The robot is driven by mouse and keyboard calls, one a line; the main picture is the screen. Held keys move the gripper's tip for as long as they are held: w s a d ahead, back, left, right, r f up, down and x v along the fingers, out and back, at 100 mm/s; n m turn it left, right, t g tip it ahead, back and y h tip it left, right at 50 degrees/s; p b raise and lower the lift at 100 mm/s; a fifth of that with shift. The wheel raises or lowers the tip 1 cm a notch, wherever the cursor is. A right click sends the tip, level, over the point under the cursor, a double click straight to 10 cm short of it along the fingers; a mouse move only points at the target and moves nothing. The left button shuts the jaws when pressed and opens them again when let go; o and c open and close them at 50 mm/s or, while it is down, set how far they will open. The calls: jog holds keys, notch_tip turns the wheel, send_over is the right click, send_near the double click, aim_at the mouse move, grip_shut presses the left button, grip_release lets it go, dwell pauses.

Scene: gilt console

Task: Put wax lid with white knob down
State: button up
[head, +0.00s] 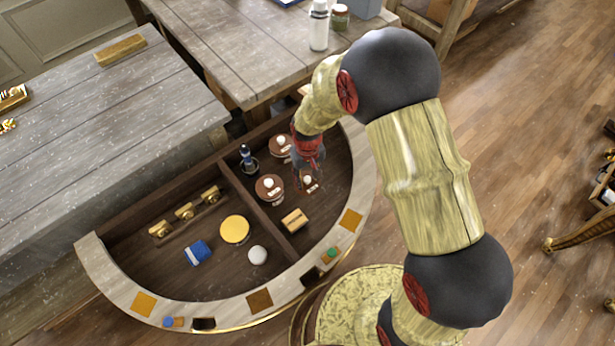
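Several brown round pieces with white knobs are in the right compartment of the half-round console in the head view. One lid (281,146) is at the back, and another (269,189) is beside the divider. A third, smaller brown piece with a white knob (308,181) is right at my gripper's fingertips. My gripper (309,172) points down into the right compartment. Its fingers are small and dark here, so I cannot tell whether they hold that piece or are just above it.
A divider (245,201) splits the console. A yellow disc (234,230), a white round piece (257,255) and a blue box (197,252) are in the left compartment. A tan block (294,220) lies near the front right. A dark figure (247,158) stands by the divider's back end.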

notch_tip(320, 180, up, 12)
jog(key=p, duration=0.3)
jog(key=shift+r, duration=0.2)
notch_tip(320, 180, up, 12)
jog(key=t, duration=0.2)
send_over(308, 180)
jog(key=s+d, duration=0.2)
jog(key=d, duration=0.2)
jog(key=s+d+r+m+t, duration=0.1)
jog(key=s+d+r, duration=0.4)
jog(key=s+r, duration=0.3)
jog(key=s+d+r+m+t, duration=0.2)
jog(key=s+d+r, duration=0.3)
jog(key=s+r, duration=0.3)
jog(key=shift+s+r+t, duration=0.3)
jog(key=shift+s+r, duration=0.05)
jog(key=shift+s, duration=0.5)
jog(key=shift+c, duration=0.9)
